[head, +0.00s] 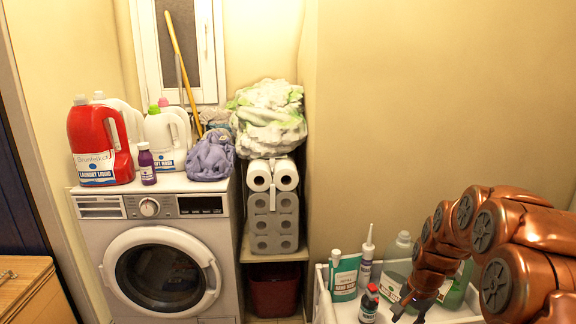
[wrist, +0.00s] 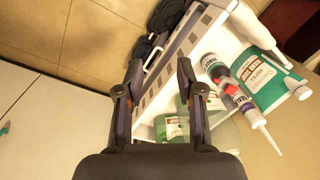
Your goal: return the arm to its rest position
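My gripper (head: 412,304) hangs at the end of my copper-coloured arm at the lower right of the head view, over the white tray of bottles. In the wrist view my gripper (wrist: 160,75) shows two dark fingers spread apart with nothing held between them. Beyond and below the fingers are the white tray (wrist: 152,112) and a green-labelled bottle (wrist: 176,127). I cannot tell how far the fingertips are from the bottles.
The washing machine (head: 160,270) stands at left with a red detergent jug (head: 98,145) on top. Paper rolls (head: 272,220) stack beside it. Wrist-view floor at left is mostly clear.

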